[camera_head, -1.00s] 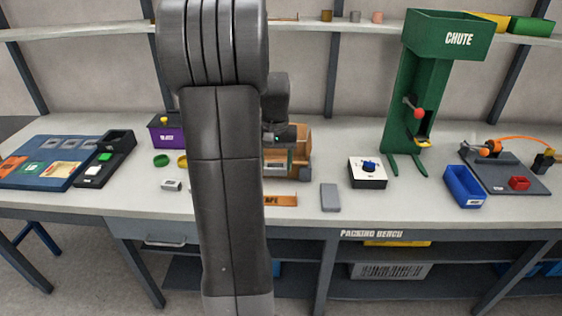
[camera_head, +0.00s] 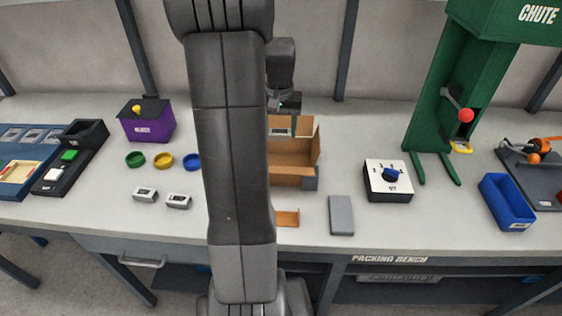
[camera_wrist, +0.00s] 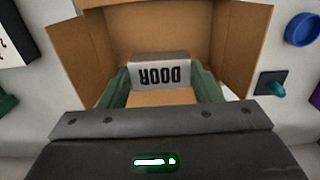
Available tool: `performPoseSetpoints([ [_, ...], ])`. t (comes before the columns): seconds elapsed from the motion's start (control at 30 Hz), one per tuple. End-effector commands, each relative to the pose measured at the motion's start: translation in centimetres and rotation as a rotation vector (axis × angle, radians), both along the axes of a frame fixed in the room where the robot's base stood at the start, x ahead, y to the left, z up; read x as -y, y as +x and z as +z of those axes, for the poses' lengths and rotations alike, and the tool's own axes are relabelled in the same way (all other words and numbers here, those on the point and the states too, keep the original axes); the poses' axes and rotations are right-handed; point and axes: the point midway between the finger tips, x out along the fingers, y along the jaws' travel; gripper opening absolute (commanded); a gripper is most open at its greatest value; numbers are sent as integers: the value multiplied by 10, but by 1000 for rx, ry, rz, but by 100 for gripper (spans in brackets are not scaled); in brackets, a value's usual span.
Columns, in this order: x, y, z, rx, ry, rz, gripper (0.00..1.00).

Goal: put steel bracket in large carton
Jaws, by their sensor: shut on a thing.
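The grey steel bracket (camera_wrist: 160,70), with the word DOOR upside down on its face, is between the green fingers of my gripper (camera_wrist: 162,88) in the wrist view. My gripper is shut on it. The large carton (camera_wrist: 175,30) is brown and open, with its flaps spread, and the bracket shows in front of its opening. In the head view the carton (camera_head: 292,178) stands on the bench, partly hidden by my arm. The bracket (camera_head: 280,131) is over the carton's far side; its exact height above the carton is unclear.
A grey slab (camera_head: 341,215) and a dial box (camera_head: 388,180) stand right of the carton. A blue bin (camera_head: 507,202) and green chute (camera_head: 430,110) are farther right. Coloured rings (camera_head: 163,161), small grey blocks (camera_head: 178,201) and a purple box (camera_head: 147,120) lie left.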

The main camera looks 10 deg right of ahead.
Motion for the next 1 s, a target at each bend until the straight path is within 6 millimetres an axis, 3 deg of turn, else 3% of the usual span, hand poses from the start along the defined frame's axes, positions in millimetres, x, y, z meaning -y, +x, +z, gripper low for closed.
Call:
performPoseSetpoints([
  [0.5, 0, -1, -76, -2, 1, 0, 35],
  [0.83, 0, -1, -115, -2, 1, 0, 35],
  [1.0, 0, -1, -122, 2, -1, 0, 35],
])
